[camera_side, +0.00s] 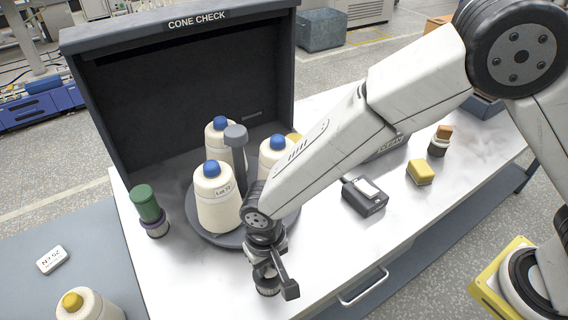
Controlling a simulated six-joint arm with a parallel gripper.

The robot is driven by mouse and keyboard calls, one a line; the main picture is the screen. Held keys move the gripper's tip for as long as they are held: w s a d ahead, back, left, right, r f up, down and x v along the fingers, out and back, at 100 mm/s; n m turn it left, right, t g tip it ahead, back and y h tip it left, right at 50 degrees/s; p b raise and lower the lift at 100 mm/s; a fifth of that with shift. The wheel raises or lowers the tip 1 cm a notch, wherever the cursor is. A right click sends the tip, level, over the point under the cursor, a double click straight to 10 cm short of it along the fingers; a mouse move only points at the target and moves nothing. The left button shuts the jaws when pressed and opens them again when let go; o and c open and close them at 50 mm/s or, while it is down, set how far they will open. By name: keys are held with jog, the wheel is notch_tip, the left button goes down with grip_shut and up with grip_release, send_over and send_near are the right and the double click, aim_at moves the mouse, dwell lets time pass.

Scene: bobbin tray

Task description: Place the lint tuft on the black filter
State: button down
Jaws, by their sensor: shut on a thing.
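My gripper (277,284) is low over the front part of the white table, pointing down. One dark finger shows on its right; the other is mostly hidden. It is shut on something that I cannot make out. A dark, ribbed round piece (266,287) sits right at the fingertips, close to the tabletop. It may be the black filter, but I cannot tell for certain, nor whether the fingers touch it. I cannot pick out the lint tuft; the fingers may hide it.
A round grey tray (228,239) with white, blue-topped cones stands behind my gripper, inside a dark booth (180,95). A green-topped piece (147,205) stands left. A dark device (364,196), a yellow block (420,172) and a brown-topped jar (439,141) lie right.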

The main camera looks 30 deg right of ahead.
jog(key=shift+f, duration=0.15)
jog(key=shift+c, duration=2.4)
grip_release()
notch_tip(320, 180, up, 12)
jog(key=w+d+t, duration=0.1)
jog(key=w+d, duration=0.1)
jog(key=d, duration=1.4)
jog(key=s+d+f, duration=0.1)
jog(key=s+d, duration=0.2)
jog(key=d, duration=0.4)
jog(key=s+d+t, duration=0.1)
jog(key=s+d, duration=0.2)
jog(key=d, duration=0.5)
jog(key=shift+s+f+t, duration=0.2)
jog(key=shift+f+t, duration=0.1)
jog(key=shift+f, duration=0.05)
